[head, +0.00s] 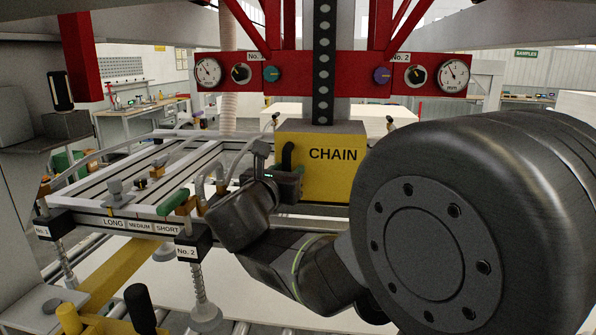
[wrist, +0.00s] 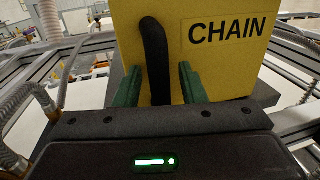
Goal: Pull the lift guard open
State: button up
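The lift guard (head: 335,155) is a yellow box marked CHAIN below the red beam. It also fills the upper middle of the wrist view (wrist: 215,75). A black curved handle (wrist: 155,55) stands upright on its face at the left of the label; in the head view the handle (head: 287,155) shows just above my gripper (head: 286,180). In the wrist view my gripper (wrist: 160,70) has its two green fingers apart, one on each side of the handle's lower part. A gap shows beside the handle, wider on the right. The fingers' exact depth along the handle is unclear.
A red beam (head: 330,62) with gauges and knobs crosses above the guard. A frame with LONG, MEDIUM and SHORT labels (head: 140,226) and suction cups (head: 205,311) lies at left. Grey hoses (wrist: 30,105) run close to my gripper's left.

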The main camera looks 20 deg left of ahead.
jog(key=shift+c, duration=0.5)
grip_shut()
